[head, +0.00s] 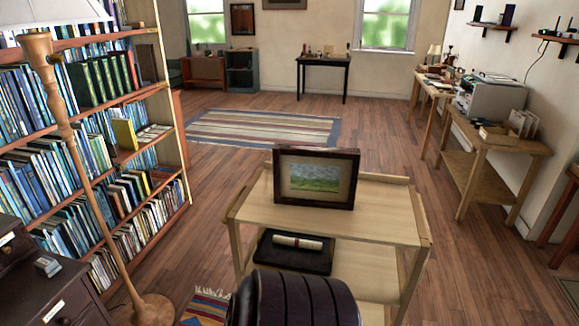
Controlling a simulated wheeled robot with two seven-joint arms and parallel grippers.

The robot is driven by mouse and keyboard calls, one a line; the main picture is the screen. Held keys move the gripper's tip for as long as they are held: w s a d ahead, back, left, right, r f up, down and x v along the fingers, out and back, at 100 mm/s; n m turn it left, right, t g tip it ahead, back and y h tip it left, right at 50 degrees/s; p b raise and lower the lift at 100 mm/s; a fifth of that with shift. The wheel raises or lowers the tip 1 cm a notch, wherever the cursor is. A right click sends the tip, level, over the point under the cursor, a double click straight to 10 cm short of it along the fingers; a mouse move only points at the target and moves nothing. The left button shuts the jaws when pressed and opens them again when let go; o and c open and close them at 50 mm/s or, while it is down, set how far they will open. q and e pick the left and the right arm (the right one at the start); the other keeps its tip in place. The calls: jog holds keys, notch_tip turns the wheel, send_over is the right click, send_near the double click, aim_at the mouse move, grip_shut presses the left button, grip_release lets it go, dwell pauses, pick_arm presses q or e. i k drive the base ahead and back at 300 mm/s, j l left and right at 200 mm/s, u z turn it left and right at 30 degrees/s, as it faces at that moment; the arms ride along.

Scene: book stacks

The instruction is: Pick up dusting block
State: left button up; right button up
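I cannot pick out a dusting block for sure in the head view. A small grey block-like object (47,266) sits on the dark cabinet at the lower left, but it is too small to tell what it is. Neither of my grippers shows in this view.
A light wooden cart (385,220) stands ahead, with a framed landscape picture (316,180) upright on top and a rolled paper (297,242) on its lower shelf. A bookcase (165,110) and floor lamp (75,150) stand left. Tables line the right wall. Wooden floor (480,270) is clear right of the cart.

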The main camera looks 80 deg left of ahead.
aim_at(47, 266)
jog(key=u, duration=4.4)
jog(key=i+j+u, duration=0.1)
jog(key=i, duration=0.2)
